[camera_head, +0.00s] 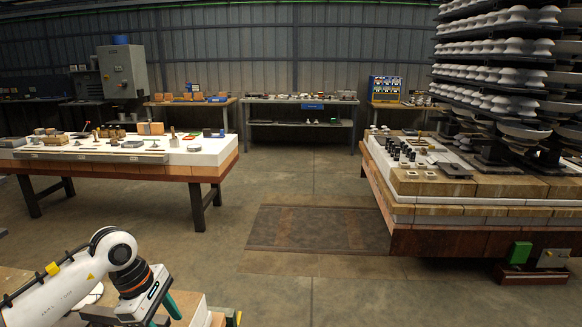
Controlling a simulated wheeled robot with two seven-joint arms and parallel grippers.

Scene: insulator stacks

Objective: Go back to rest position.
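My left arm comes in from the lower left, white with an orange and black wrist. My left gripper (164,312) points down at the bottom edge, beside a pale block-like surface. Parts of its teal fingers show, but the frame cuts off the rest, so its opening and any held thing cannot be judged. My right arm and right gripper are not in view. The insulator stacks (497,78), white discs on dark shelves, rise at the upper right above a brown and white platform (470,210).
A long workbench (90,156) with small parts stands at the left. Shelved benches (300,125) line the back wall, near a grey cabinet (122,71). A dark mat (318,229) lies on open floor in the middle. A green box (519,253) sits low at the right.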

